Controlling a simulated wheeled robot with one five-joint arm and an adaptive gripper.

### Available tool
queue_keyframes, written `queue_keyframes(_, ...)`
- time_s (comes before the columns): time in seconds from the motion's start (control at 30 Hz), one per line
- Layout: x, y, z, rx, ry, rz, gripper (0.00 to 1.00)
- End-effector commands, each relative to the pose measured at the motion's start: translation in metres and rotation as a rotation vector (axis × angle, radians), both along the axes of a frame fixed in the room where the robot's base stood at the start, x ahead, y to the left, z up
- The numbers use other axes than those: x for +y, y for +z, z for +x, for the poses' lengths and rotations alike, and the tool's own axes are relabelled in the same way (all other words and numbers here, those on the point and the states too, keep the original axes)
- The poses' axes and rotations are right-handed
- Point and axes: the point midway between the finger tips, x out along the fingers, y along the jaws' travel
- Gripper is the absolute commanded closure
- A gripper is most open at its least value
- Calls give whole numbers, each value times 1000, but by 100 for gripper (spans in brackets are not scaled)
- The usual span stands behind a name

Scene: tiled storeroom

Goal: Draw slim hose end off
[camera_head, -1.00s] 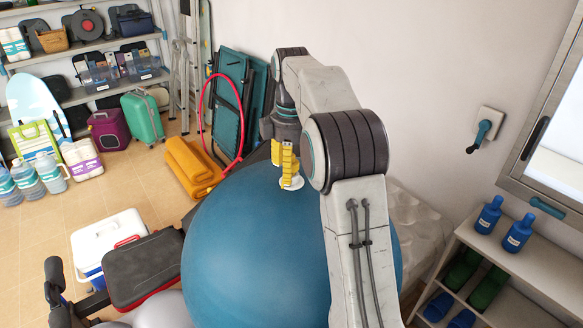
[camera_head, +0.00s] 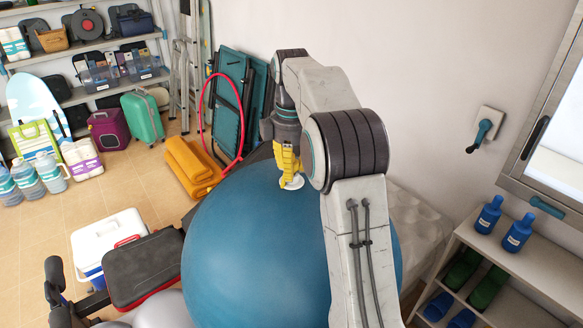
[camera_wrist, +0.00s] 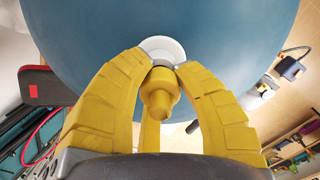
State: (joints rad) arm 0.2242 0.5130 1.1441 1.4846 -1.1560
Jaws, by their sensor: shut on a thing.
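The slim hose end appears to be the yellow stepped fitting (camera_wrist: 158,94) between my fingers in the wrist view. Its wide end is at a round white disc (camera_wrist: 163,46) on top of the big blue ball (camera_head: 250,240); its narrow end points towards my palm. My gripper (camera_wrist: 161,62) is shut on the fitting, its yellow fingertips closing from both sides near the disc. In the head view, my gripper (camera_head: 290,172) reaches down to the white disc (camera_head: 291,183). The fingers hide the fitting there.
The white wall stands close behind the ball. At right is a low shelf (camera_head: 520,262) with blue bottles. At left are a cooler (camera_head: 105,240) and a dark red-edged case (camera_head: 143,268). Orange rolls (camera_head: 190,165) lie behind. The tiled floor at left has free room.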

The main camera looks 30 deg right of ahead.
Motion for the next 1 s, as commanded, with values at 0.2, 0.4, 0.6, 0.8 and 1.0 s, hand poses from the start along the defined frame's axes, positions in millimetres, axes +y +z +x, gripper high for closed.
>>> queue_keyframes(0.2, 0, 0, 0, 0, 0, 0, 100)
queue_keyframes(0.4, 0, 4, 1, -2, 0, 0, 100)
queue_keyframes(0.6, 0, 14, 1, -2, 0, 0, 100)
queue_keyframes(0.8, 0, 24, 0, -2, 0, 0, 100)
queue_keyframes(1.0, 0, 34, 1, -1, 0, 0, 100)
